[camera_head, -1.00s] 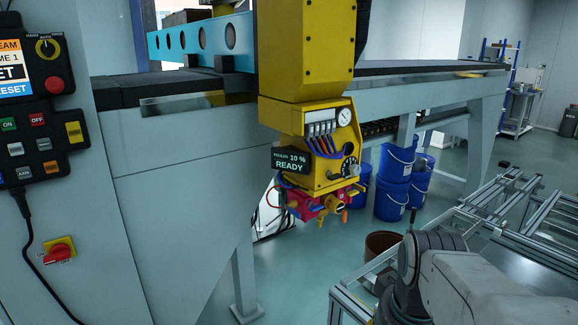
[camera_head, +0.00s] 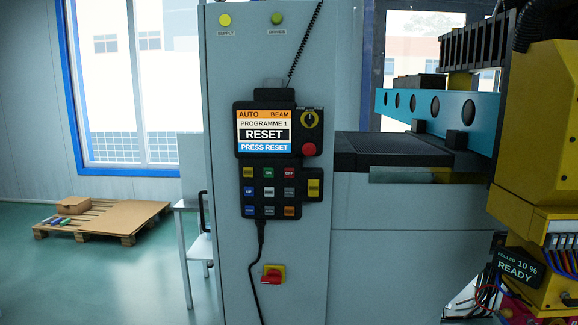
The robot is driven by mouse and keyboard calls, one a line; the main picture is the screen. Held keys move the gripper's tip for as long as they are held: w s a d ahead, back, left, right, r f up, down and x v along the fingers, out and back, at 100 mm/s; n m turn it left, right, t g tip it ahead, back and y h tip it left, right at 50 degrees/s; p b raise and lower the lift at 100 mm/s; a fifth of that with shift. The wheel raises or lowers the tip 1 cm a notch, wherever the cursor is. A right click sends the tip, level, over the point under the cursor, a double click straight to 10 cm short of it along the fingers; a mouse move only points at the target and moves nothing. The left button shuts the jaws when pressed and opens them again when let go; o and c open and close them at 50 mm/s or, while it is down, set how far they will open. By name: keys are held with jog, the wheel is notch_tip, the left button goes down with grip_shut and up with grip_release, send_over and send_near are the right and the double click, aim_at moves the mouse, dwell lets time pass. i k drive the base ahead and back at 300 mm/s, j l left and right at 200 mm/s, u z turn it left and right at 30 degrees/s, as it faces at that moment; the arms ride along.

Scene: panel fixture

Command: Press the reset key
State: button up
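A black control pendant (camera_head: 268,159) hangs on the front of a grey cabinet, facing me near the middle of the view. Its screen (camera_head: 265,134) reads AUTO, BEAM, PROGRAMME 1, RESET and PRESS RESET. Below it are rows of small coloured keys (camera_head: 268,191): green ON, red OFF, blue UP and others in yellow, grey, blue and orange. A larger yellow key (camera_head: 313,188) sits at the right. I cannot read which key is the reset key. My gripper is not in view.
A red rotary switch (camera_head: 272,274) is below. The yellow machine head (camera_head: 545,140) stands at right.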

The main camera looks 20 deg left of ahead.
aim_at(248, 172)
jog(key=u, duration=1.35)
jog(key=i+j+z, duration=0.45)
jog(key=j, duration=0.35)
jog(key=i+j+z, duration=0.25)
jog(key=j, duration=0.15)
jog(key=i+j+z, duration=0.1)
jog(key=j+z, duration=0.15)
jog(key=j, duration=0.25)
jog(key=i+j+z, duration=0.2)
jog(key=j, duration=0.25)
jog(key=j+z, duration=0.25)
jog(key=j, duration=0.25)
jog(key=k, duration=0.05)
